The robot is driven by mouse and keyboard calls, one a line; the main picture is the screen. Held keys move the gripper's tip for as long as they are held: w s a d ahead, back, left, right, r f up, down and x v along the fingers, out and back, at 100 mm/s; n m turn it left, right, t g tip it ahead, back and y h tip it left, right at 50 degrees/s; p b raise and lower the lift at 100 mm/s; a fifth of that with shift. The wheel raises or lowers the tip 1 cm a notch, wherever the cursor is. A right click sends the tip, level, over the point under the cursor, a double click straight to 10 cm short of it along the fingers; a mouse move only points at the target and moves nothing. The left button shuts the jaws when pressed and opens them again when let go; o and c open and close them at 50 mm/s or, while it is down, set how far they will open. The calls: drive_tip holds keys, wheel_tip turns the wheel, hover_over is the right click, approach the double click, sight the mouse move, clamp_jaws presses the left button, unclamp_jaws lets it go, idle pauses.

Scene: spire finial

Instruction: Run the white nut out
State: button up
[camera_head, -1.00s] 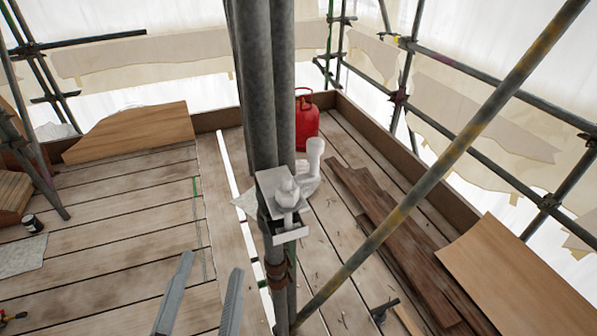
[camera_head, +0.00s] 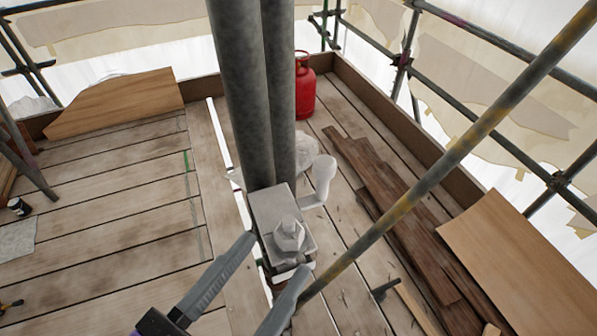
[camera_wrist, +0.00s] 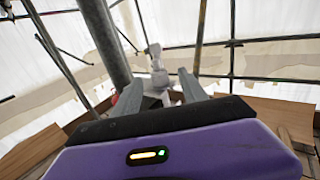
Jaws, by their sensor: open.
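The white nut (camera_head: 289,237) is a pale hexagonal piece on a stud, on top of a light grey square plate (camera_head: 270,205). The plate sits against two dark upright tubes (camera_head: 250,100). My gripper (camera_head: 280,253) is open, its two grey fingers reaching up from below, one tip at the left of the nut and the other below and right of it. I cannot tell whether either finger touches the nut. In the wrist view the fingers of my gripper (camera_wrist: 161,78) stand apart, with pale parts of the fitting beyond; the nut is not clear there.
A white cup-ended arm (camera_head: 322,178) sticks out right of the plate. A diagonal scaffold tube (camera_head: 430,165) passes close on the right. A red gas bottle (camera_head: 305,88) and dark boards (camera_head: 385,210) lie farther off. The plank floor at left is mostly clear.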

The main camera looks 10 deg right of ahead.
sight(297, 220)
drive_tip(key=shift+w+d, duration=0.25)
drive_tip(key=shift+w, duration=0.3)
drive_tip(key=x, duration=0.7)
drive_tip(key=shift+w+d, duration=0.1)
drive_tip(key=shift+p, duration=0.35)
clamp_jaws()
